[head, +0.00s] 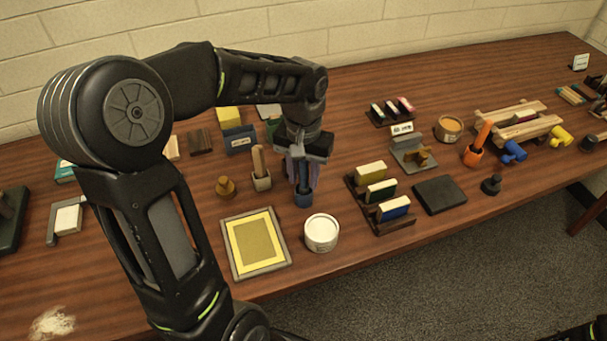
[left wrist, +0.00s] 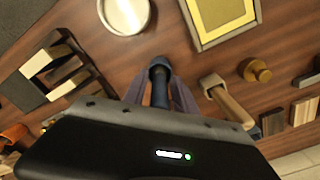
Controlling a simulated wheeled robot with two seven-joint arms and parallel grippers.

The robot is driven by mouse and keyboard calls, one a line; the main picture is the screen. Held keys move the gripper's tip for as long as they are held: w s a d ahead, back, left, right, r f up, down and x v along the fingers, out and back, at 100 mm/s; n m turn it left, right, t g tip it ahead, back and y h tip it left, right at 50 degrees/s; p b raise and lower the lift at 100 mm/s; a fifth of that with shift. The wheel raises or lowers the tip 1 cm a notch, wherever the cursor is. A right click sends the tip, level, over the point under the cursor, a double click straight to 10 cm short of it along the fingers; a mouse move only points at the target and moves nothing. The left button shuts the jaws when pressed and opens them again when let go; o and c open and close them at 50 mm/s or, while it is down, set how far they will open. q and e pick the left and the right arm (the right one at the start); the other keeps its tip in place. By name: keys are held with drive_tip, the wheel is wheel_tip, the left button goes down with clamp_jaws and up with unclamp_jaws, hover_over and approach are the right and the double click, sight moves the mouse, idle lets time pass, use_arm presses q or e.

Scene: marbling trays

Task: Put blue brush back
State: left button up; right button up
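My right gripper is not in view.
A white round tub (head: 321,233) and a yellow framed tray (head: 229,250) are in front. A dark rack of blocks (head: 366,213) stands right.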

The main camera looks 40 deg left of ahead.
use_arm(q)
drive_tip(key=shift+o, duration=0.5)
drive_tip(key=shift+r, duration=0.1)
drive_tip(key=shift+r, duration=0.5)
wheel_tip(320, 180, up, 11)
drive_tip(key=shift+r, duration=0.1)
idle(0.5)
